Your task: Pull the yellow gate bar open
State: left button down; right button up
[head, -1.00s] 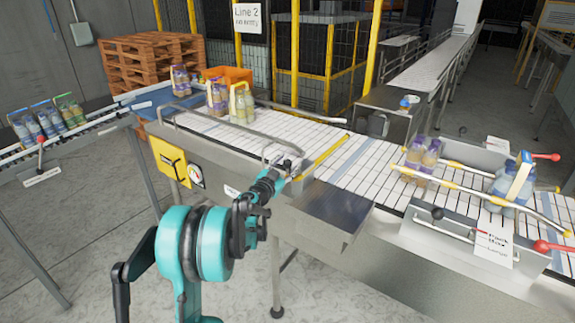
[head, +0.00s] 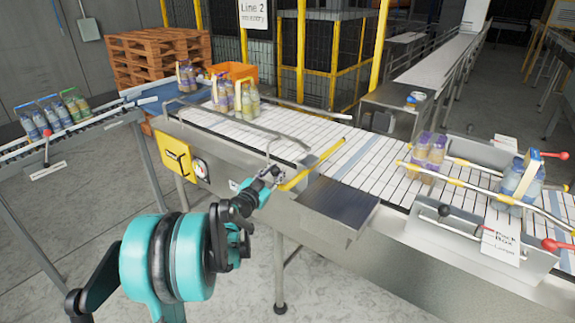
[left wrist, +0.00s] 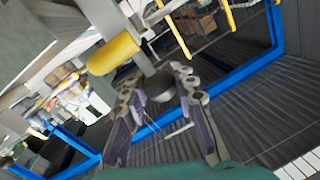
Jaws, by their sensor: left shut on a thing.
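The yellow gate bar (head: 314,164) lies slantwise over the white conveyor, its near end at the conveyor's front edge beside a dark metal chute. My left gripper (head: 274,174) is at this near end. In the left wrist view, the fingers of my left gripper (left wrist: 158,82) are closed on a grey, round piece at the bar's end. The yellow part of the gate bar (left wrist: 113,55) shows just beyond the left finger. My right gripper is out of view.
The white slatted conveyor (head: 290,122) carries several bottle packs (head: 238,98) upstream and a purple pack (head: 428,152) downstream. A metal chute (head: 338,205) juts from the front. A grey rail (head: 235,128) runs left of the gate. A yellow panel with a gauge (head: 176,158) is on the conveyor's side.

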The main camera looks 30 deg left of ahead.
pick_arm(q)
jog(key=s, duration=0.9)
jog(key=shift+a, duration=0.3)
jog(key=c, duration=1.2)
grip_release()
jog(key=shift+s, duration=0.1)
jog(key=s, duration=0.8)
jog(key=s+d, duration=0.1)
jog(key=s, duration=0.2)
jog(key=shift+s, duration=0.4)
